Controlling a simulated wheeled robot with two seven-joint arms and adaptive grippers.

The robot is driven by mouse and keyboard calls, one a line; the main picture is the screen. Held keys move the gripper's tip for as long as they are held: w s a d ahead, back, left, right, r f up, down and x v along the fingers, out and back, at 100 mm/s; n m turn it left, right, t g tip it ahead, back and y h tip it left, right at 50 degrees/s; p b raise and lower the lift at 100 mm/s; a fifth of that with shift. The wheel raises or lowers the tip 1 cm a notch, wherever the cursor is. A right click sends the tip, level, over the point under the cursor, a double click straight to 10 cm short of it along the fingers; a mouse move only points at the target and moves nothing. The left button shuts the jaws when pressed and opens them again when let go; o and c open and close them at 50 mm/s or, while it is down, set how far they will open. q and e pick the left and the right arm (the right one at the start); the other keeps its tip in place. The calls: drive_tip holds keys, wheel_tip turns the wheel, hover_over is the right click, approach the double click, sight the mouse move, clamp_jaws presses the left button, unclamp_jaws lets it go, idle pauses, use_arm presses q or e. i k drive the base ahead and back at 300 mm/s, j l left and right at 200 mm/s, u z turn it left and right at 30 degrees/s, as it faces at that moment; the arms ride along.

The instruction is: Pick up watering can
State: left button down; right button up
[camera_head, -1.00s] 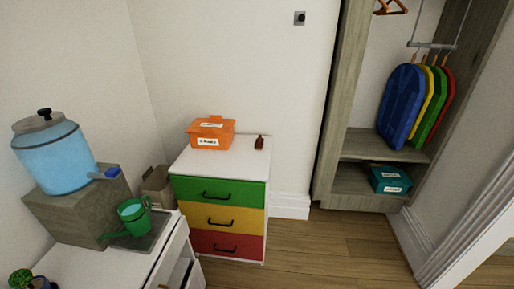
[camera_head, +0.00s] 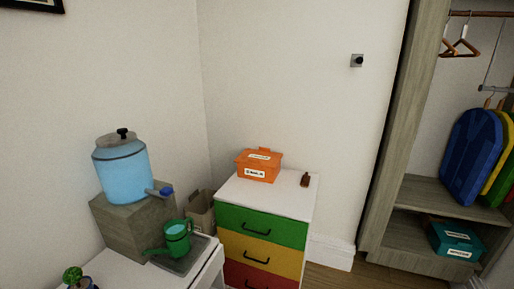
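A green watering can (camera_head: 177,238) stands on a grey tray (camera_head: 197,254) at the lower left, its spout pointing left. It is just below the blue tap of a water dispenser (camera_head: 122,170), which sits on a grey-brown block (camera_head: 133,221). The tray and block rest on a white counter (camera_head: 122,272). Neither of my grippers shows in the head view.
A chest (camera_head: 262,225) with green, yellow and red drawers stands right of the counter, with an orange box (camera_head: 258,166) and a small brown item (camera_head: 305,180) on top. A small plant (camera_head: 73,276) is at the lower left. An open wardrobe (camera_head: 425,200) stands at right.

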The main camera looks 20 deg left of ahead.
sight(172, 242)
drive_tip(key=u, duration=2.15)
